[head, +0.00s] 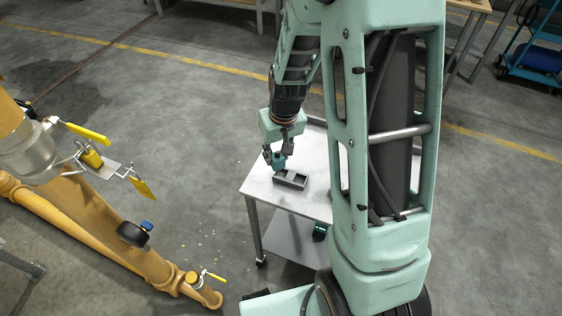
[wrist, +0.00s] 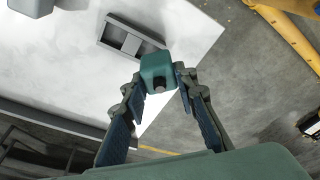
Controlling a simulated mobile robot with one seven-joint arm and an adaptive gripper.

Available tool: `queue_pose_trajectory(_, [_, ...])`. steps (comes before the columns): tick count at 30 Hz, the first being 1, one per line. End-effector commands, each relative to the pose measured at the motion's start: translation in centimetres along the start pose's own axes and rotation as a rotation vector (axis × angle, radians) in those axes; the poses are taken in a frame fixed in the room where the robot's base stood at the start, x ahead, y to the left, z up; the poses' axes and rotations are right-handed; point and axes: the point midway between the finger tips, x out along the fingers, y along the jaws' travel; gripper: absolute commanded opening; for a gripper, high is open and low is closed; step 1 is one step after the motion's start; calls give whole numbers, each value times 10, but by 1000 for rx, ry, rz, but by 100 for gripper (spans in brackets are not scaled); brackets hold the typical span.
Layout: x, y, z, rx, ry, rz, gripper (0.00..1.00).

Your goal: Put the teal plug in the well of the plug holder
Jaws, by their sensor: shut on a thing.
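The teal plug (wrist: 157,66) is a small block with a dark round stub, held between the fingertips of my gripper (wrist: 159,84). In the head view my gripper (head: 275,154) points down over the cart with the teal plug (head: 278,163) at its tips. The plug holder (head: 291,180) is a grey, open-topped box on the cart top, just to the right of and nearer than the plug. Whether the plug touches the holder cannot be told.
The holder stands on a light metal cart (head: 257,187) with bare surface around it. A dark teal item (head: 320,232) shows at the cart's lower level. Yellow piping (head: 100,228) with valve handles stands to the left, across open floor.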

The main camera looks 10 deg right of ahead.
Motion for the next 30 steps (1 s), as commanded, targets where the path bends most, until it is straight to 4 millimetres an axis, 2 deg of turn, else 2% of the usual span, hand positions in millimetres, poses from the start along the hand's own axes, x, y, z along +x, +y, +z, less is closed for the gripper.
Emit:
queue_pose_trajectory(8, [18, 15, 0, 4, 0, 0, 0])
queue_pose_trajectory(14, [46, 15, 5, 1, -1, -1, 0])
queue_pose_trajectory(20, [48, 16, 5, 1, 2, 0, 0])
queue_pose_trajectory(21, [48, 16, 5, 1, 1, 0, 28])
queue_pose_trajectory(26, [48, 15, 5, 1, 1, 0, 44])
queue_pose_trajectory(30, [47, 15, 5, 1, 1, 0, 44])
